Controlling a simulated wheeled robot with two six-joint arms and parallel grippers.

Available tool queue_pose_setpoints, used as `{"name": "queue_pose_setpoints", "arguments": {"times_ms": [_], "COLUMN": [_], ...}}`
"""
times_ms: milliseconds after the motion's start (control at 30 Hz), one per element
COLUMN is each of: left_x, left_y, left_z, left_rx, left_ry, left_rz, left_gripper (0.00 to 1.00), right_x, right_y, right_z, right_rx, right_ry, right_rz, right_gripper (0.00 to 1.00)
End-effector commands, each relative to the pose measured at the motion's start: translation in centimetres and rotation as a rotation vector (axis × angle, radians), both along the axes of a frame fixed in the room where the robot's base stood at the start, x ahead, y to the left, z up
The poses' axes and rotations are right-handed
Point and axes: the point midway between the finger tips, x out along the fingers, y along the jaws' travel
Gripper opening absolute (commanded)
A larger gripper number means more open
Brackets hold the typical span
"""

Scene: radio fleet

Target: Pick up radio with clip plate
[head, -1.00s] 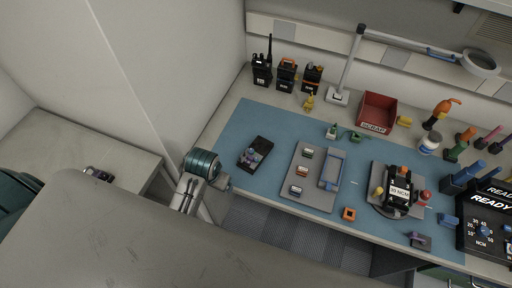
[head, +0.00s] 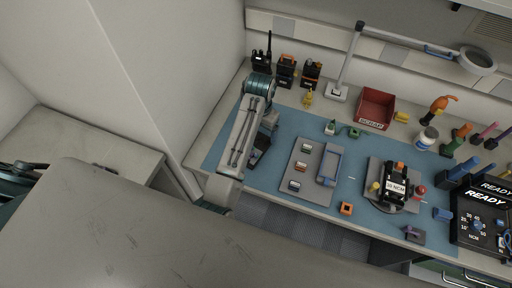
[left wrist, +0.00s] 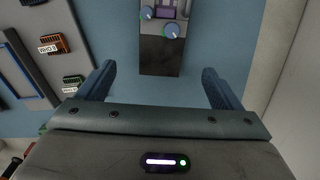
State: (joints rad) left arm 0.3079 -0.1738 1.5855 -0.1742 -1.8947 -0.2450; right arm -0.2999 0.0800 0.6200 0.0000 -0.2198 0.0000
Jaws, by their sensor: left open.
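A dark, flat radio-like unit (left wrist: 167,53) with blue knobs and a purplish part lies on the blue mat. In the left wrist view it extends past the top edge; in the head view my arm covers much of it (head: 259,151). I cannot make out a clip plate on it. My left gripper (left wrist: 158,70) is open and empty above the mat, its fingers either side of the unit's near end, apart from it. Three upright radios, left (head: 261,61), middle (head: 285,71) and right (head: 311,74), stand at the back. My right gripper is not in view.
A grey tray (head: 298,197) with small labelled parts lies right of the unit. A black device (head: 396,186) sits in a fixture farther right. A red scrap bin (head: 376,108), a lamp stand (head: 337,92) and several tools stand behind. A wall borders the left.

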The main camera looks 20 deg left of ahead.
Motion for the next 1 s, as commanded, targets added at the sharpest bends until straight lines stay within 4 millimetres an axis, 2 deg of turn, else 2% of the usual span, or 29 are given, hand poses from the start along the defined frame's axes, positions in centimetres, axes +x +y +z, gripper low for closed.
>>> {"name": "queue_pose_setpoints", "arguments": {"times_ms": [100, 367, 533, 700, 1000], "left_x": [0.0, 0.1, 0.4, 0.5, 0.5], "left_y": [0.0, 0.1, 0.1, 0.1, 0.1], "left_z": [-1.7, -3.6, -5.6, -7.7, -8.3], "left_rx": [0.001, 0.001, 0.001, 0.000, 0.000], "left_ry": [0.003, 0.002, 0.003, 0.001, -0.002], "left_rz": [0.000, 0.000, 0.001, 0.001, 0.001], "left_gripper": [0.87, 0.87, 0.87, 0.87, 0.87], "right_x": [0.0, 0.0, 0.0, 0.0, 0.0], "right_y": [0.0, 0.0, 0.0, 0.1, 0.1], "right_z": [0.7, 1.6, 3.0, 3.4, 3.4], "right_rx": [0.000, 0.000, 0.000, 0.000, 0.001], "right_ry": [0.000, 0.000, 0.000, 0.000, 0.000], "right_rz": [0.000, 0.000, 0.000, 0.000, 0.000], "right_gripper": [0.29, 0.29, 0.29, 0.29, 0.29]}}
